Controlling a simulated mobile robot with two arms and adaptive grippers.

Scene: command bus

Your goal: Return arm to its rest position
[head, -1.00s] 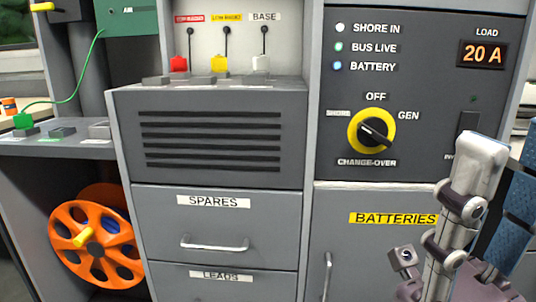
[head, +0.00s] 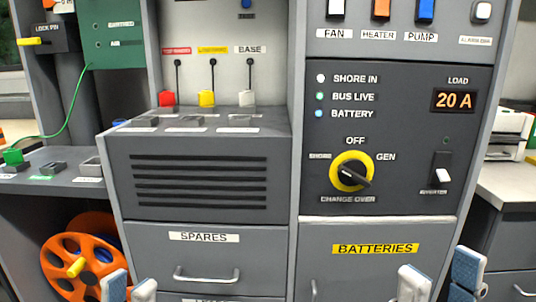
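My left gripper (head: 129,287) shows only its fingertips at the bottom edge, in front of the orange reel and the lower drawers. Its two tips stand apart with a small gap and nothing visible between them. My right gripper (head: 440,279) shows at the bottom right, in front of the batteries door (head: 350,282). Its two fingers are spread wide and empty. Neither gripper appears to touch anything. The rest of both arms is out of the picture.
A grey panel holds the yellow-ringed change-over knob (head: 351,172), its pointer towards the lower right, and the inverter switch (head: 442,172). The spares drawer (head: 205,258) has a bar handle. An orange reel (head: 80,262) stands at left. A counter (head: 508,190) is at right.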

